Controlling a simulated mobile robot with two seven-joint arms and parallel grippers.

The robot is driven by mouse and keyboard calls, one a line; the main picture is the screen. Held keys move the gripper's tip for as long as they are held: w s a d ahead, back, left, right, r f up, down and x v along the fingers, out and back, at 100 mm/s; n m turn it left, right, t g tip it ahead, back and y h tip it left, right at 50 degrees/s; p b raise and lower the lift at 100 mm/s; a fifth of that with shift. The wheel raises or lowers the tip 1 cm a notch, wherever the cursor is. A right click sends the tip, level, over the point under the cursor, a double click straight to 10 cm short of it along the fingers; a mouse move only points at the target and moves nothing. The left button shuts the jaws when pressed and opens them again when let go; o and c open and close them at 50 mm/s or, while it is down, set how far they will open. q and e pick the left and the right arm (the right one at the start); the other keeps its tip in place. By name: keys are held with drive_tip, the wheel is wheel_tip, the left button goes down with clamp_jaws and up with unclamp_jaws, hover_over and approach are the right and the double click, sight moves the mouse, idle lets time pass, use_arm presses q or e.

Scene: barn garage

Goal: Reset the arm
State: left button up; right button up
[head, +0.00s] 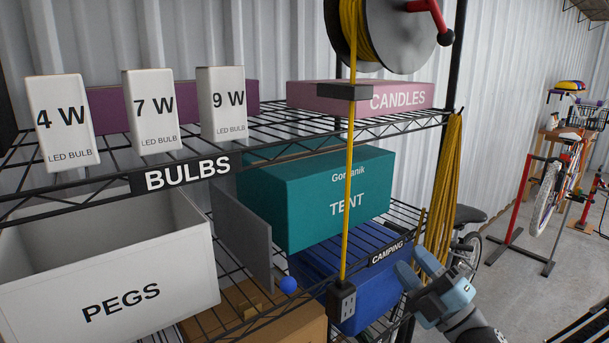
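My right gripper (412,263) shows at the lower right, in front of the right end of the wire shelf (413,207). Its two pale blue fingers are spread apart, with nothing seen between them. It is to the right of the blue box (315,262) and the hanging socket block (341,301). Whether it touches the shelf is hard to tell. My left gripper is not in view.
Three bulb boxes, 4 W (62,122), 7 W (152,112) and 9 W (221,104), stand on the upper shelf. A yellow cord (349,190) hangs from a reel (392,38). Open floor (520,300) lies right; a bicycle (555,185) stands there.

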drive_tip(key=s+f+m+g+h, duration=0.1)
drive_tip(key=s+f+m+h, duration=0.2)
drive_tip(key=f+m, duration=0.35)
drive_tip(key=s+d+f+m+h, duration=0.1)
drive_tip(key=s+f+m+h, duration=0.2)
drive_tip(key=f, duration=0.7)
drive_tip(key=s+f+m+g+h, duration=0.1)
drive_tip(key=s+f+m+h, duration=0.1)
drive_tip(key=f+m+h, duration=0.45)
drive_tip(key=s+f+m+g, duration=0.5)
drive_tip(key=s+f+g, duration=0.1)
drive_tip(key=s+f, duration=1.05)
use_arm(q)
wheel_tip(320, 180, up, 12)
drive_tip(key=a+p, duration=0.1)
drive_tip(key=p, duration=1.3)
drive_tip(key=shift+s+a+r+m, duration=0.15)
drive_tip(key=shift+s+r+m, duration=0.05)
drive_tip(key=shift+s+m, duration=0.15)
use_arm(e)
wheel_tip(320, 180, up, 12)
drive_tip(key=shift+n, duration=0.4)
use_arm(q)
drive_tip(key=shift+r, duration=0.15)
use_arm(e)
drive_tip(key=shift+r+y, duration=0.1)
drive_tip(key=shift+y, duration=0.15)
drive_tip(key=shift+c, duration=0.2)
